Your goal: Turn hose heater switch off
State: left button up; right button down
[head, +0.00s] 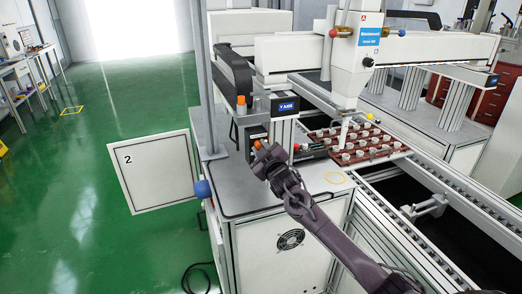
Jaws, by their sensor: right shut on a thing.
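My right gripper (266,158) reaches up from the lower right to a small dark control box (254,133) on the front of the grey machine table. It is shut on a small part at the box's front, which I take to be the hose heater switch. The fingers cover most of that part, so its position cannot be read. Orange shows at the fingertips. My left gripper is not in view.
A red tray (388,153) with several white cups stands right of the gripper, under the white dispensing head (355,50). A blue ball-shaped part (202,189) sticks out at the table's left corner. An open white door (153,172) stands left. Green floor is clear there.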

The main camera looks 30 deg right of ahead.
jog(key=shift+f+n, duration=0.1)
jog(key=shift+n, duration=0.6)
jog(key=c, duration=1.2)
grip_release()
jog(key=shift+s, duration=0.1)
jog(key=b+v, duration=0.2)
jog(key=v, duration=0.5)
jog(key=shift+s+a, duration=0.15)
jog(key=shift+s, duration=0.2)
